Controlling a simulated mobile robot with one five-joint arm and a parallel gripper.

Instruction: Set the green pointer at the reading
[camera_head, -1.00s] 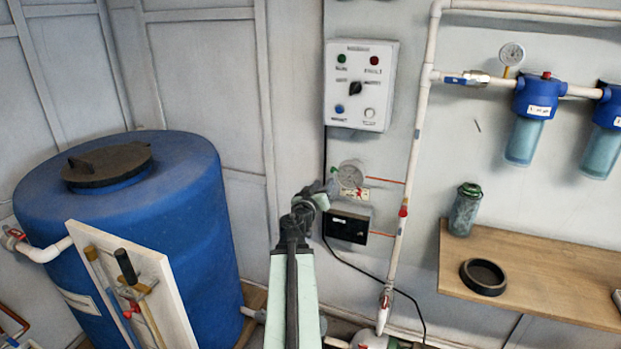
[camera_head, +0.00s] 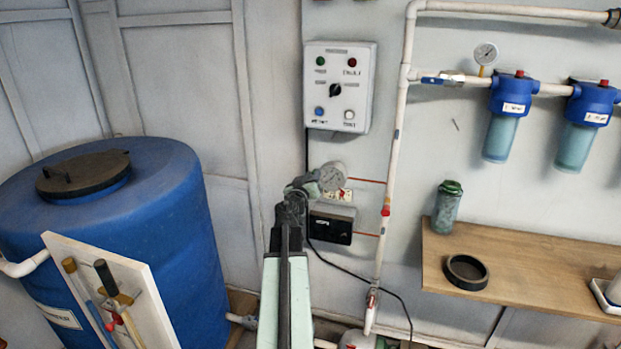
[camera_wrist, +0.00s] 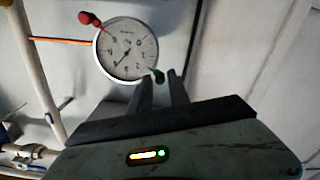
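A round white dial gauge (camera_wrist: 127,48) fills the upper middle of the wrist view, with a dark needle pointing to the lower left. The green pointer (camera_wrist: 158,76) sticks out at the gauge's lower right rim. My gripper (camera_wrist: 163,79) is open, with a gap between its two dark fingers. The green pointer's tip lies at that gap, close to the left finger; I cannot tell whether they touch. In the head view the gauge (camera_head: 333,177) is on the wall, and my gripper (camera_head: 312,183) is just left of it, partly overlapping its edge.
A red-knobbed pointer (camera_wrist: 88,18) stands at the gauge's upper left. A control box (camera_head: 339,88) hangs above the gauge and a black box (camera_head: 331,227) sits below. A white vertical pipe (camera_head: 392,175) is to the right. A blue tank (camera_head: 160,225) stands left.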

